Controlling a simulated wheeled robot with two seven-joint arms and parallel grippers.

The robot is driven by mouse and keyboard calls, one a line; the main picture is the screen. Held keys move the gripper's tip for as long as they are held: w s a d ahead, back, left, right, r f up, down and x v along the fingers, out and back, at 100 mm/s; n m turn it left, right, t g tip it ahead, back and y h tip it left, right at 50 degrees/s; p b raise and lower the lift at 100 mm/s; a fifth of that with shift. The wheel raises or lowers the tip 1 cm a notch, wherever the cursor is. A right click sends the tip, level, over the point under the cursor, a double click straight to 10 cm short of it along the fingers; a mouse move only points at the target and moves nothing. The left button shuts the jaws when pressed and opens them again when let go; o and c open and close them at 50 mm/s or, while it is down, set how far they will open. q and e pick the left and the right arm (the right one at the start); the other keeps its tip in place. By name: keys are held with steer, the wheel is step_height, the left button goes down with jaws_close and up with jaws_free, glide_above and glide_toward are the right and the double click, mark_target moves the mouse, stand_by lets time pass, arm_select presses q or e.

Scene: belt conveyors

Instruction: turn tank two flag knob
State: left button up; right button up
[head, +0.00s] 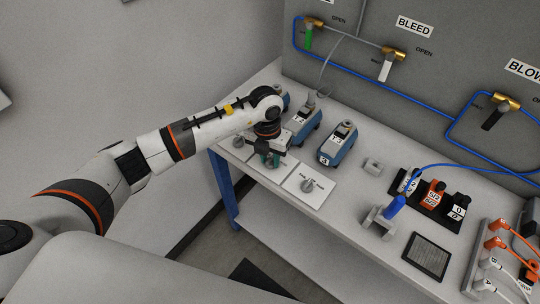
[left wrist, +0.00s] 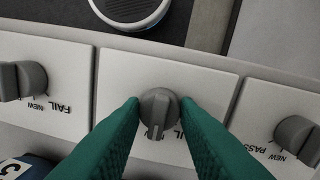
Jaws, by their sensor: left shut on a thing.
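Three grey flag knobs stand on white plates along the table's front edge. My left gripper (head: 268,160) points down over the middle plate, and its green fingers are on both sides of the middle knob (left wrist: 158,112), shut on it. This knob's flag points towards the bottom of the left wrist view, and its label is mostly covered by the fingers. A second knob (head: 238,142) is to the left of the gripper in the head view and a third knob (head: 308,185) to the right. My right gripper is not in view.
Blue and white tank units stand behind the plates, one of them marked T3 (head: 338,143). A grey panel (head: 430,80) with brass valves and blue tubing rises behind the table. A blue handle (head: 394,206) and orange connectors (head: 497,242) are further right.

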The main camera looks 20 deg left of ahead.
mark_target(270, 158)
arm_select(q)
steer(key=shift+w+f+m+b, duration=0.1)
steer(key=shift+f+m+b, duration=0.05)
steer(key=shift+m+b, duration=0.95)
steer(key=m+b, duration=0.5)
steer(key=b, duration=0.1)
steer(key=shift+b, duration=0.4)
steer(key=shift+r+m+b, duration=0.2)
steer(key=shift+m+b, duration=0.9)
steer(key=shift+m, duration=0.3)
steer(key=o, duration=1)
steer(key=r, duration=0.4)
steer(key=r+b, duration=0.1)
steer(key=r, duration=0.3)
steer(key=r+b, duration=0.1)
steer(key=r, duration=0.3)
steer(key=shift+w+a, duration=0.15)
steer(key=shift+w, duration=0.2)
